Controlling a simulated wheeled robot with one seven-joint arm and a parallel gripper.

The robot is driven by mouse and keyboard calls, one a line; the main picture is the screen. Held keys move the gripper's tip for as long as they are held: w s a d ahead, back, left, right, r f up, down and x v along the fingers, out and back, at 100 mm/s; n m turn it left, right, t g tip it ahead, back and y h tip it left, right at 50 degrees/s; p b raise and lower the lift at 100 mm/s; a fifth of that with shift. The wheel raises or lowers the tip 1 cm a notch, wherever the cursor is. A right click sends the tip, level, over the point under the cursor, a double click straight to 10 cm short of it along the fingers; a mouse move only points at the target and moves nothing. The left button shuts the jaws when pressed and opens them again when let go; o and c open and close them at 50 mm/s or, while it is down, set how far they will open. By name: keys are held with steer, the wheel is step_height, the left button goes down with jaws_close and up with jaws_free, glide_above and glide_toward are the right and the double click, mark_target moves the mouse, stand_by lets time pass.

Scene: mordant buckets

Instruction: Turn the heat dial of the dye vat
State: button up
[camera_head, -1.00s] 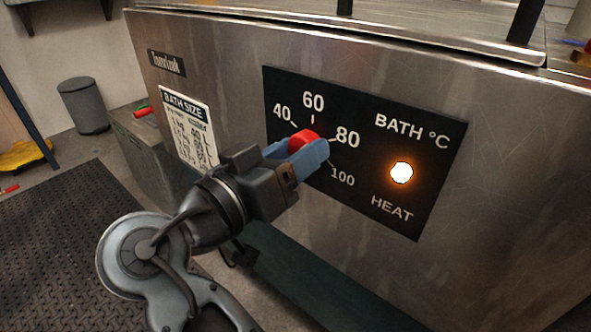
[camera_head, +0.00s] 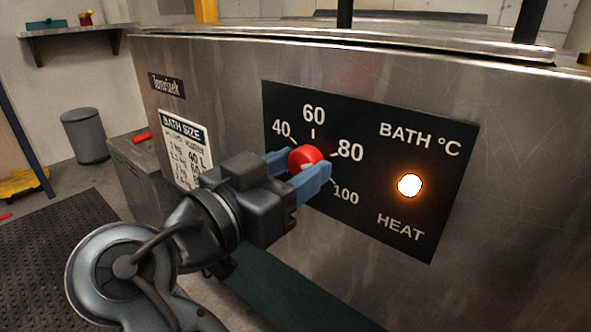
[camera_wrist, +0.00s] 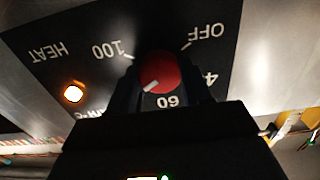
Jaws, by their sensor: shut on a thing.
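The heat dial (camera_head: 306,155) is a round red knob on the black panel (camera_head: 420,150) of the steel dye vat (camera_head: 515,180). Marks 40, 60, 80 and 100 surround it in the head view. My gripper (camera_head: 304,167) is shut on the dial, one blue finger on either side. In the wrist view the dial (camera_wrist: 160,70) sits between my dark fingers (camera_wrist: 163,82). Its white pointer slants down-left there, between 60 and 100; the 80 is hidden behind a finger. A round lamp (camera_head: 410,186) glows orange above the word HEAT.
A bath size chart (camera_head: 186,150) is on the vat front, left of the panel. A grey bin (camera_head: 85,137) stands by the wall, under a shelf (camera_head: 70,31). A dark mat (camera_head: 60,255) covers the floor at left.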

steer(key=shift+f, duration=0.15)
steer(key=o, duration=1.1)
steer(key=shift+c, duration=0.2)
steer(key=shift+s+a+r, duration=0.2)
steer(key=shift+s+a, duration=0.05)
steer(key=shift+s, duration=0.05)
steer(key=p+v, duration=0.2)
steer(key=v, duration=0.5)
steer(key=shift+f, duration=0.1)
